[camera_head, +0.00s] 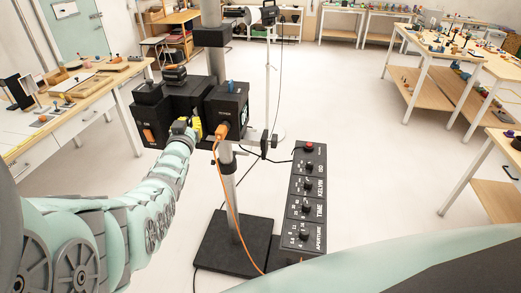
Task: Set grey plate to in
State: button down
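I cannot single out a grey plate for certain in the head view. A black box device (180,110) is mounted on a grey vertical pole, with an orange plug and cable (222,131) at its front. My pale green arm reaches up from the lower left. My gripper (190,126) is at the front of the device, close to a small yellow part. The fingers are small and partly hidden against the device, so I cannot tell whether they are open, shut or touching it.
The pole stands on a black base (236,243). A long black panel (308,198) with several knobs and a red button lies to its right. Workbenches with small objects stand at left (60,125) and right (465,60).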

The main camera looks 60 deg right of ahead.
jog(key=shift+w+d, duration=0.15)
jog(key=shift+w, duration=0.05)
jog(key=c, duration=1.3)
grip_release()
jog(key=shift+o, duration=1.2)
jog(key=shift+s, duration=0.1)
jog(key=shift+s, duration=0.1)
jog(key=shift+s+a+f, duration=0.15)
jog(key=shift+s+a, duration=0.1)
jog(key=shift+a, duration=0.05)
jog(key=v, duration=1.1)
